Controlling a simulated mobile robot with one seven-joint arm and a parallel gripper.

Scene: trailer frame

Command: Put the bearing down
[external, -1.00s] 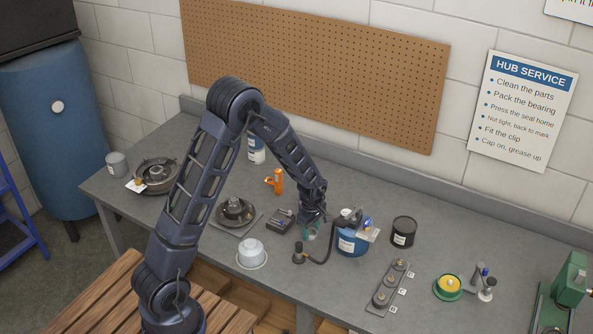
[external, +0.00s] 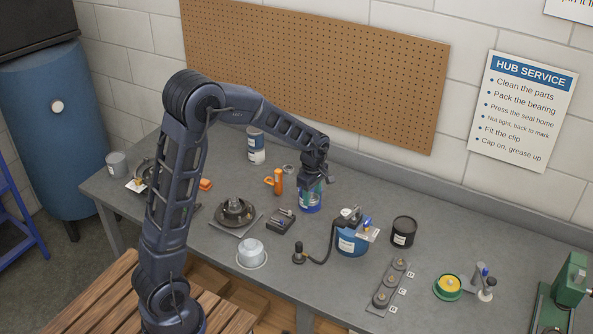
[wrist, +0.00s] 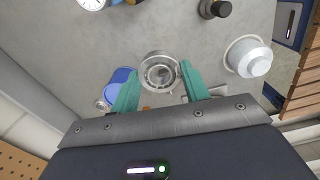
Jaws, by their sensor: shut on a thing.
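The bearing (wrist: 160,72) is a silver ring with a round opening, held between the green fingers of my gripper (wrist: 158,82) in the wrist view. My gripper (external: 311,183) is shut on it. In the external view my gripper is over the back middle of the grey bench (external: 345,190), right at a blue can (external: 311,206). The bearing cannot be made out there. In the wrist view a blue round thing (wrist: 121,76) lies beside the left finger. How high the bearing is above the bench is hard to tell.
A hub (external: 235,211) on a plate, a white cap (external: 251,254) and an orange tool (external: 274,182) stand to the left. Bench beyond the dark can is clear.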

